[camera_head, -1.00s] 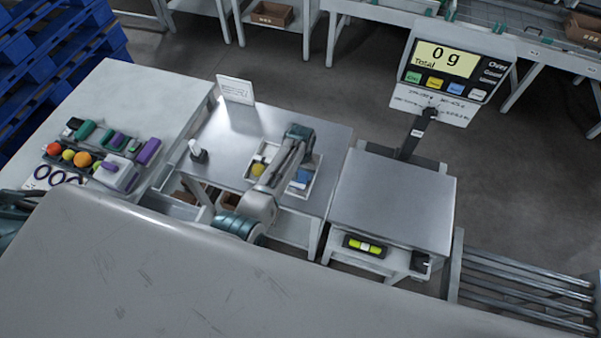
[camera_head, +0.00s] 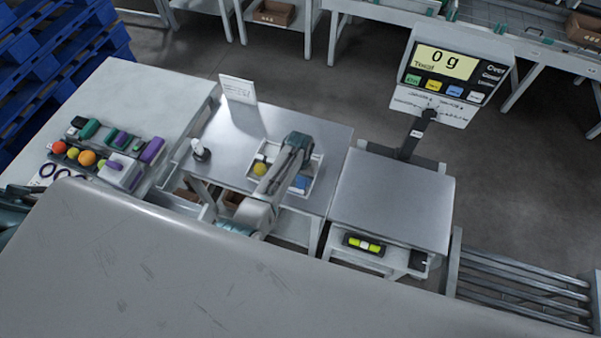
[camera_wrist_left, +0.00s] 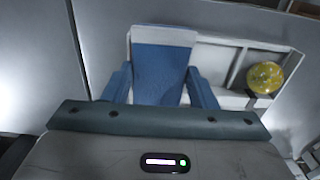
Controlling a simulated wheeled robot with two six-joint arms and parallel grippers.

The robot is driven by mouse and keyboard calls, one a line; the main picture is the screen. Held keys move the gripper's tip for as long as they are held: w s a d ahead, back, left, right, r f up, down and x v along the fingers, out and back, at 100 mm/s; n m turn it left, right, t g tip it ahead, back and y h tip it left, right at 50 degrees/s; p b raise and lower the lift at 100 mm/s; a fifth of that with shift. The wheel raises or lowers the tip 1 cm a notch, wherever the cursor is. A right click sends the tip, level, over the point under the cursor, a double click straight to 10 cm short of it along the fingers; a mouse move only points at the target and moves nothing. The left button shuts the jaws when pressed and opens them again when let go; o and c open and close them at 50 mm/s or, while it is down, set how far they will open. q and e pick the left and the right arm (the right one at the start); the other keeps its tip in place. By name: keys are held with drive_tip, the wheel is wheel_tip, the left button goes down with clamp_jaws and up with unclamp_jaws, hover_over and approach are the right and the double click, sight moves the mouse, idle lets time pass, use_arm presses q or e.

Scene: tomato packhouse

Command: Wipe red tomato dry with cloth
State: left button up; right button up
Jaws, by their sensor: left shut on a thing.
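A blue cloth (camera_wrist_left: 160,75) fills the space between the blue fingers of my left gripper (camera_wrist_left: 160,68) in the left wrist view. The fingers are shut on it, over the white tray. In the head view a little of the blue cloth (camera_head: 302,181) shows in the right part of the tray (camera_head: 313,180); my arm hides the fingertips. A red tomato (camera_head: 59,147) lies at the left end of a row on the left table, far from my left gripper. My right gripper is not in view.
A yellow round fruit (camera_head: 260,169) sits in the tray's left part and also shows in the left wrist view (camera_wrist_left: 265,77). The scale platform (camera_head: 392,200) is empty.

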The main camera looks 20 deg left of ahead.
use_arm(q)
drive_tip(key=shift+f, duration=0.2)
drive_tip(key=shift+w+f+b, duration=0.1)
drive_tip(key=shift+w+b, duration=0.55)
drive_tip(key=shift+w, duration=0.6)
drive_tip(key=shift+r, duration=0.2)
drive_tip(key=shift+w+r+p, duration=0.1)
drive_tip(key=shift+r+p, duration=0.7)
drive_tip(key=shift+r, duration=2.7)
